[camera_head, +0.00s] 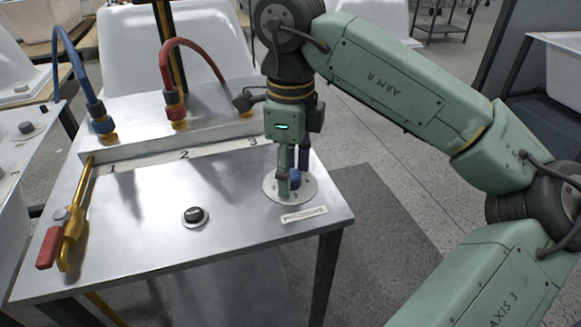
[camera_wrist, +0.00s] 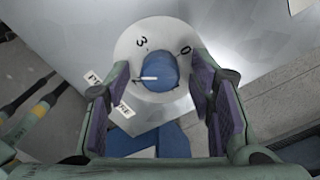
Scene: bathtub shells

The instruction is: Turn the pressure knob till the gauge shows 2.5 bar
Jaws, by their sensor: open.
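The blue pressure knob (camera_wrist: 165,70) sits on a round pale dial plate (camera_wrist: 126,45) with a 3 and a 0 readable. A white pointer line on the knob points left in the wrist view. My gripper (camera_wrist: 160,78) is open, with one finger on each side of the knob; I cannot tell whether either touches it. In the head view, my gripper (camera_head: 293,180) reaches down over the dial plate (camera_head: 272,189) at the table's right end and partly hides the knob (camera_head: 295,179). I cannot make out a separate pressure gauge.
The metal table (camera_head: 140,225) carries a black knob (camera_head: 195,216), a red-handled brass lever (camera_head: 58,238) and a printed label (camera_head: 304,214). Blue (camera_head: 92,95) and red (camera_head: 172,90) hoses stand at the back beside numbers 1, 2, 3. The table's middle is mostly clear.

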